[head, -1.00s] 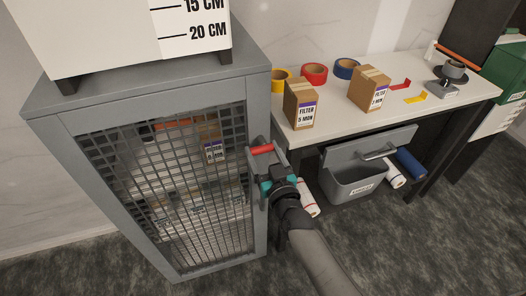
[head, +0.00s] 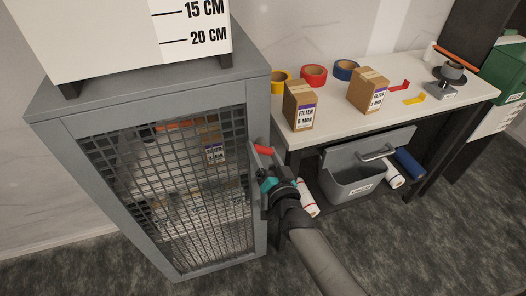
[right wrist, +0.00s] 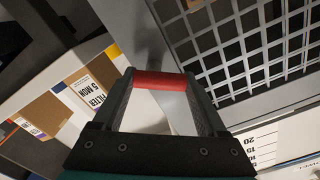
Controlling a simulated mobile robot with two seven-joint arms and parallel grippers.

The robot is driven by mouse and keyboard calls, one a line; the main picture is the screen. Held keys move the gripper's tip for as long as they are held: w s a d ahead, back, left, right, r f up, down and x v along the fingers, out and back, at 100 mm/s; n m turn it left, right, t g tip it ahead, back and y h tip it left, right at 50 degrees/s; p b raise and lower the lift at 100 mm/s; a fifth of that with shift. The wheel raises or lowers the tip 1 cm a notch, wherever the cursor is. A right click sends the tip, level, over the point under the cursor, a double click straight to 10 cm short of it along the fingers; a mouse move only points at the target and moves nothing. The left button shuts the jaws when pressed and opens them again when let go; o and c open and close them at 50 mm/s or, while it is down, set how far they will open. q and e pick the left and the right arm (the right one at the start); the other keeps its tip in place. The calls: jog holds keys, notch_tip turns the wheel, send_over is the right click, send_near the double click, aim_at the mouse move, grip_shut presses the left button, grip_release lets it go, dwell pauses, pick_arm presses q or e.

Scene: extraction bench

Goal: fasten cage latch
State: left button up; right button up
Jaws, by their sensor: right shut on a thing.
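The grey cage (head: 255,205) stands at the left of the head view, its mesh door (head: 190,215) flush with the frame as far as I can see. The latch's red handle (head: 263,150) is at the cage's right front edge. In the right wrist view the red handle (right wrist: 160,80) lies crosswise between the fingertips. My right gripper (head: 262,156) is shut on it; in the wrist view the gripper (right wrist: 160,82) has a finger at each end of the red bar. The latch's catch is hidden behind the gripper. My left gripper is not in view.
A white bench (head: 320,130) right of the cage carries filter boxes (head: 299,106) and tape rolls (head: 313,75). Below it hangs a grey open bin (head: 350,180), with rolls beside it. A white box with a scale (head: 110,40) stands on the cage. The floor in front is clear.

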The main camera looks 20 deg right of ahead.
jog(key=m, duration=0.5)
jog(key=shift+d+r+m, duration=0.15)
jog(key=shift+m, duration=0.15)
jog(key=m, duration=0.3)
jog(key=m+b, duration=0.1)
jog(key=m, duration=0.1)
jog(key=shift+d+m, duration=0.25)
jog(key=shift+m, duration=0.05)
jog(key=o, duration=1.3)
jog(key=s, duration=1.5)
jog(key=shift+d, duration=0.25)
jog(key=shift+s, duration=0.1)
